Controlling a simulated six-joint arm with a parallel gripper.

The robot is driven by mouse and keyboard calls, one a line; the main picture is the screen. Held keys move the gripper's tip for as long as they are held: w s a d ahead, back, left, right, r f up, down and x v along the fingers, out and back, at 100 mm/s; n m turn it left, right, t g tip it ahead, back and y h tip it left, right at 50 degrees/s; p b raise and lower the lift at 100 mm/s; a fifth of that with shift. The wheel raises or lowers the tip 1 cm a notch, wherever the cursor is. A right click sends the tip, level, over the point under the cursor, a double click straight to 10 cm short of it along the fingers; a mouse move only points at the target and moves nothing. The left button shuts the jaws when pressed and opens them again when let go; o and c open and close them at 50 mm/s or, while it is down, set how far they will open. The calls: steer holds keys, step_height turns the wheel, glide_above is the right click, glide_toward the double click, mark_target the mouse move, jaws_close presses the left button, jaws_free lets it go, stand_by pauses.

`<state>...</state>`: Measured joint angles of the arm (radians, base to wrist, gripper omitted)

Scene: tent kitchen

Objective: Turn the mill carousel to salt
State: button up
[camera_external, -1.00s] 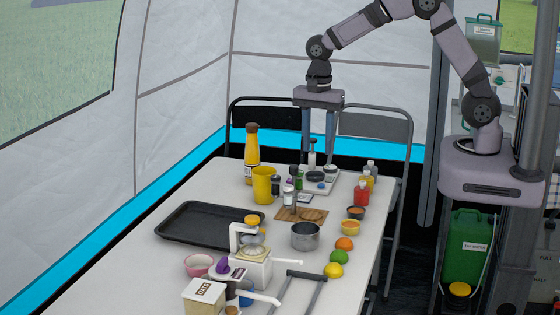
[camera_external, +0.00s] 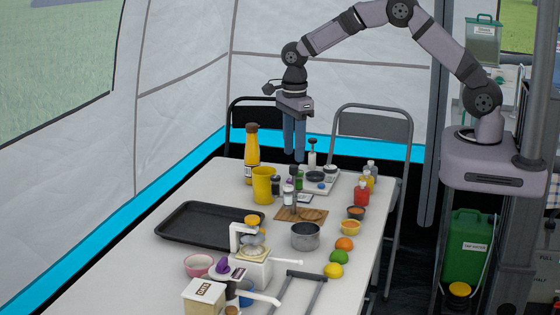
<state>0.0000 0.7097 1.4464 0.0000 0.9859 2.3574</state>
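The mill carousel appears to be the tight cluster of small mills and shakers (camera_external: 289,186) near the middle of the table, with dark, white and green bodies. Labels are too small to read, so I cannot tell which mill is salt or which way the carousel faces. My gripper (camera_external: 295,158) points straight down above the cluster, its tips a little above the mill tops in the picture and touching nothing visible. Its two blue-grey fingers stand apart with nothing between them, seen at an angle.
A yellow mug (camera_external: 263,187) stands close left of the cluster, with a yellow bottle (camera_external: 252,156) behind. A dark tray (camera_external: 182,233) lies front left.

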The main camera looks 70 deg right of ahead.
mark_target(294, 166)
steer(key=shift+f+p, duration=0.7)
steer(key=shift+f, duration=1.6)
steer(key=shift+c, duration=0.6)
jaws_close()
